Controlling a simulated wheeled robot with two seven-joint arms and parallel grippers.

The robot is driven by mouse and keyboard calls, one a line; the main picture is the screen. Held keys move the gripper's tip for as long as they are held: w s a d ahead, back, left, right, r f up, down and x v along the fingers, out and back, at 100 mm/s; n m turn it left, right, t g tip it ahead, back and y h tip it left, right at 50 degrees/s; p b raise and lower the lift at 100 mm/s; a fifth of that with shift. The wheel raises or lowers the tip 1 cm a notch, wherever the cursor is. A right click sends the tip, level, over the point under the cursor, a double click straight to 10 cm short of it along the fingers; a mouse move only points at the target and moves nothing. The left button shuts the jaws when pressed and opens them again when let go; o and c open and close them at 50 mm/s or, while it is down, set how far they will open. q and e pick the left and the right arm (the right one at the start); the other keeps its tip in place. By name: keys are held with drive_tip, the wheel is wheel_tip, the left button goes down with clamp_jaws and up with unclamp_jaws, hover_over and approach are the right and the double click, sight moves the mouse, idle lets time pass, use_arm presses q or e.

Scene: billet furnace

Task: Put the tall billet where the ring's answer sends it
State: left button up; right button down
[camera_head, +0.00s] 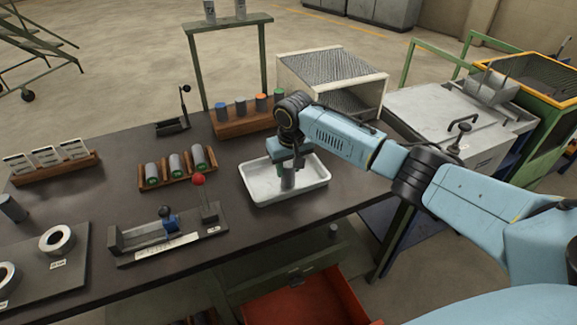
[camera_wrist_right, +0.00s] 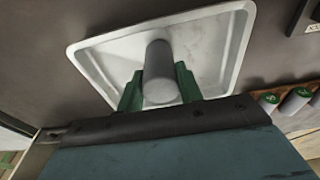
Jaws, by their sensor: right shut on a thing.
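My right gripper (camera_head: 287,172) is shut on a plain grey cylindrical billet (camera_head: 288,182), held upright over the white tray (camera_head: 262,195). I cannot tell whether its lower end touches the tray floor. In the right wrist view the billet (camera_wrist_right: 159,70) sits between the green fingers (camera_wrist_right: 159,88), with the tray (camera_wrist_right: 90,54) behind it. Two pale metal rings, one (camera_head: 57,239) nearer the middle and one (camera_head: 6,275) at the left edge, lie on a dark plate. Their labels are too small to read. My left gripper is not in view.
A wooden rack (camera_head: 178,178) holds three green-ended cylinders. Behind is a block (camera_head: 240,122) with colour-topped cylinders. A card holder (camera_head: 52,168) is left; a grey lidded box (camera_head: 450,105) is right; an open red drawer (camera_head: 310,300) is below.

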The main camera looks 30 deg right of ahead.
drive_tip(key=c, duration=0.9)
unclamp_jaws()
drive_tip(key=shift+f, duration=0.1)
drive_tip(key=r, duration=0.4)
drive_tip(key=s+r+p, duration=0.1)
drive_tip(key=r, duration=0.7)
drive_tip(key=shift+s+r+p, duration=0.1)
drive_tip(key=shift+s+p, duration=0.2)
drive_tip(key=shift+s, duration=0.1)
